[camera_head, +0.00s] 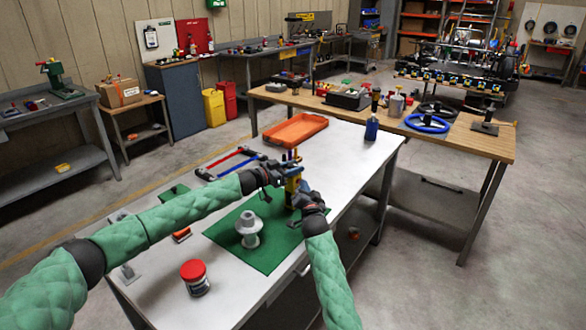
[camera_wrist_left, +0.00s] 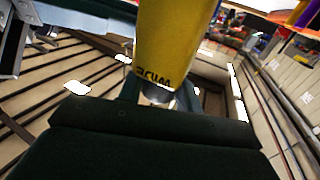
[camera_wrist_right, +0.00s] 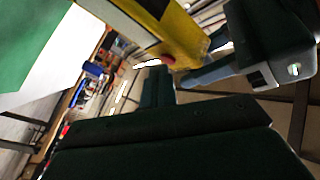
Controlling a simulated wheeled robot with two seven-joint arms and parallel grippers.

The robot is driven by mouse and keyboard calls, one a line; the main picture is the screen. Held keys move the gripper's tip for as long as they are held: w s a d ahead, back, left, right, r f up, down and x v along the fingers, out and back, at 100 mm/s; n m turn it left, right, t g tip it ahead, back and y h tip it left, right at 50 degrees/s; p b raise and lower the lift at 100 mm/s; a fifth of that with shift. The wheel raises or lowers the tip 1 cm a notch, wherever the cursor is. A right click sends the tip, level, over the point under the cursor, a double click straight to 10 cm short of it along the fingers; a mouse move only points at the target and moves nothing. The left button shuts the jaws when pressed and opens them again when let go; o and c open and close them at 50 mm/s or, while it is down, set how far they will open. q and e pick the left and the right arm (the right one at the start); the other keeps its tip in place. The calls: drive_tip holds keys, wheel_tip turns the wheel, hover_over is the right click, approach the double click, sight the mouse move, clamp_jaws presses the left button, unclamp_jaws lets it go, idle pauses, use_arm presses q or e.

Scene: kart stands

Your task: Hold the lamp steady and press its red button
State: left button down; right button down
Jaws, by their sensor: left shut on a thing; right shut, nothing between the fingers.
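The yellow lamp (camera_head: 293,184) stands upright at the far right of the green mat (camera_head: 262,252). My left gripper (camera_head: 282,175) is shut on the lamp's yellow body, which also fills the top middle of the left wrist view (camera_wrist_left: 172,40) with dark lettering on it. My right gripper (camera_head: 303,197) is shut and empty, close to the lamp's near right side. In the right wrist view, the lamp's red button (camera_wrist_right: 168,60) shows on the yellow body (camera_wrist_right: 172,30), just beyond my right fingertips (camera_wrist_right: 160,72). I cannot tell whether they touch.
A grey flanged part (camera_head: 249,229) stands on the mat. A red and blue frame (camera_head: 230,163) and an orange tray (camera_head: 295,131) lie behind.

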drive_tip(key=shift+w+a, duration=0.1)
drive_tip(key=shift+a, duration=0.05)
idle(0.4)
drive_tip(key=shift+s+d, duration=0.4)
drive_tip(key=shift+d, duration=0.1)
drive_tip(key=s+d, duration=0.2)
drive_tip(key=d, duration=0.1)
drive_tip(key=s+d, duration=0.1)
drive_tip(key=shift+s+d, duration=0.25)
drive_tip(key=shift+d, duration=0.15)
idle(0.5)
use_arm(q)
drive_tip(key=c, duration=0.9)
unclamp_jaws()
drive_tip(key=shift+a, duration=0.1)
